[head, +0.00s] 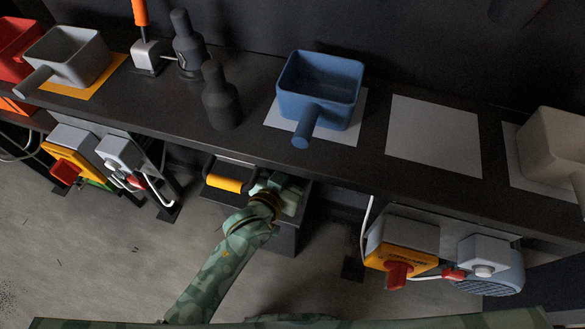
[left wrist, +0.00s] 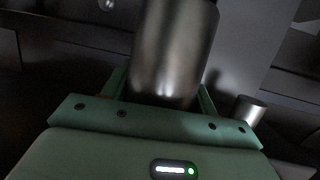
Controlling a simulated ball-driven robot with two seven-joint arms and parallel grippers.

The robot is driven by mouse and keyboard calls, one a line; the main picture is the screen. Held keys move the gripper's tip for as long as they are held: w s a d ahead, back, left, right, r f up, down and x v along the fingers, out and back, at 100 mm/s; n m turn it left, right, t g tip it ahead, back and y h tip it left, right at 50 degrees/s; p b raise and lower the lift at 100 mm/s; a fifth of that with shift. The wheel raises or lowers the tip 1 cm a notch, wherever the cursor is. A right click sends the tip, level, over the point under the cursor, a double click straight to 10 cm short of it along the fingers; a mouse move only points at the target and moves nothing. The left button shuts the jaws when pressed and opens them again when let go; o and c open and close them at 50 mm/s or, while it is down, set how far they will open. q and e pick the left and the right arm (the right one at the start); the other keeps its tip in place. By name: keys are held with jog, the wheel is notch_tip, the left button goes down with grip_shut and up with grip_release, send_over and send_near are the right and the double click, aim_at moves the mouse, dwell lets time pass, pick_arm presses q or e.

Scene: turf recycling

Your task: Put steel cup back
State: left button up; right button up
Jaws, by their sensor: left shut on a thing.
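In the left wrist view a shiny steel cup (left wrist: 175,50) stands between the fingers of my left gripper, which is shut on it. Its upper part runs out of the frame. In the head view my left gripper (head: 286,188) is low at the bench's front edge, over a dark box-like unit below the bench. I cannot make out the cup in the head view; the gripper and bench seem to hide it. My right gripper is not in view.
A smaller metal cylinder (left wrist: 249,110) is right of the gripper. A yellow roller handle (head: 224,183) is close left of it. The bench holds a blue scoop (head: 320,88), a grey scoop (head: 65,55), dark bottles (head: 221,100) and a bare light square (head: 434,136). Switch boxes (head: 402,245) hang right.

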pick_arm(q)
notch_tip(320, 180, down, 6)
jog(key=b, duration=0.4)
jog(key=shift+w+d+r+b, duration=0.1)
jog(key=shift+r+b, duration=0.05)
jog(key=shift+b, duration=0.25)
jog(key=shift+f, duration=0.35)
jog(key=shift+f+b, duration=0.35)
jog(key=shift+f, duration=0.45)
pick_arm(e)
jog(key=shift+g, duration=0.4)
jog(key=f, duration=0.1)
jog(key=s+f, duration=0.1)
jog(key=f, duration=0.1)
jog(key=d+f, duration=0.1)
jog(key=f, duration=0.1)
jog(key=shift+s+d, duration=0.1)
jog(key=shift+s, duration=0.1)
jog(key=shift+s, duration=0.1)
pick_arm(q)
jog(key=shift+f, duration=0.3)
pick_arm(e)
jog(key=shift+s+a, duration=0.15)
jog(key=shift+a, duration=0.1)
